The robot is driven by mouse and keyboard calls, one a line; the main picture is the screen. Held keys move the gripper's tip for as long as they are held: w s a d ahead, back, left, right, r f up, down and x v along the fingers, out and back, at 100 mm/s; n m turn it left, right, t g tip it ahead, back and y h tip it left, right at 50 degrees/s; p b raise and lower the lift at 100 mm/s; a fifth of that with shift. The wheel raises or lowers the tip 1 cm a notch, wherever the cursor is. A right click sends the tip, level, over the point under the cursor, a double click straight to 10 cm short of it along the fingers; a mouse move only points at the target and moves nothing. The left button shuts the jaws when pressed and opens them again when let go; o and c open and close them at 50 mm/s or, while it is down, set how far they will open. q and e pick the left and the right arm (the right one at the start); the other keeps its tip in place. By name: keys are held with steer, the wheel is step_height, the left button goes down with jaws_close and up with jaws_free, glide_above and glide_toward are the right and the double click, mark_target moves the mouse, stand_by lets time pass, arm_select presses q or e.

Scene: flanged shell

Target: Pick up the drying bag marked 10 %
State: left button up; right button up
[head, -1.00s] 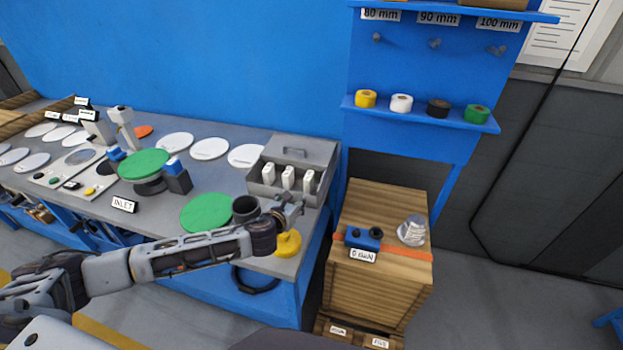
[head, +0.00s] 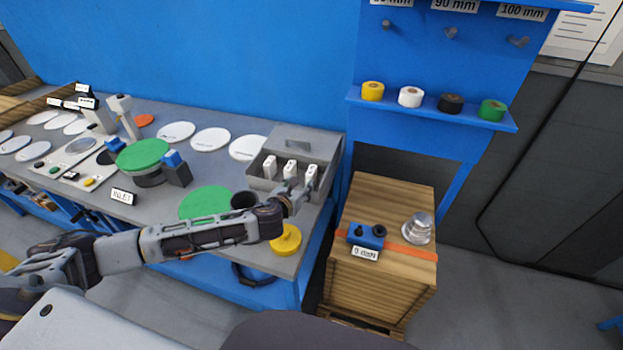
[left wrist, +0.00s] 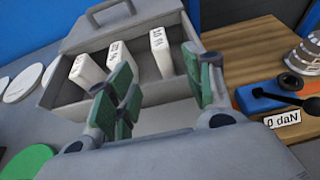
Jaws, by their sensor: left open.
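Three white drying bags stand in a row in an open grey box on the bench: the left bag (head: 269,167), the middle bag (head: 290,169) and the right bag (head: 311,175). In the left wrist view the right bag (left wrist: 160,52) has a dark marking that looks like 10 %, though it is small and blurred. The other two bags' markings are hard to read. My left gripper (head: 297,191) is open and empty at the box's near side. In the left wrist view its green-padded fingers (left wrist: 162,92) are spread, below the right bag in the picture. My right gripper is out of view.
The grey box (left wrist: 60,98) has its lid raised behind the bags. A wooden crate (head: 390,200) with a blue device (head: 367,237) stands right of the bench.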

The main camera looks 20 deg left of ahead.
mark_target(309, 177)
arm_select(q)
steer(key=shift+x, duration=4.05)
steer(key=shift+w+f, duration=0.1)
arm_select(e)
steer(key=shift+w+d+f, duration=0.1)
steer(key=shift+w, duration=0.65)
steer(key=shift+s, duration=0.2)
arm_select(q)
steer(key=shift+x, duration=2.25)
steer(key=shift+w+d+f, duration=0.1)
steer(key=shift+w+d, duration=0.05)
steer(key=shift+w, duration=0.15)
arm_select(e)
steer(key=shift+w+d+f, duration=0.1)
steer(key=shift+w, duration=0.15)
arm_select(q)
steer(key=shift+c, duration=0.3)
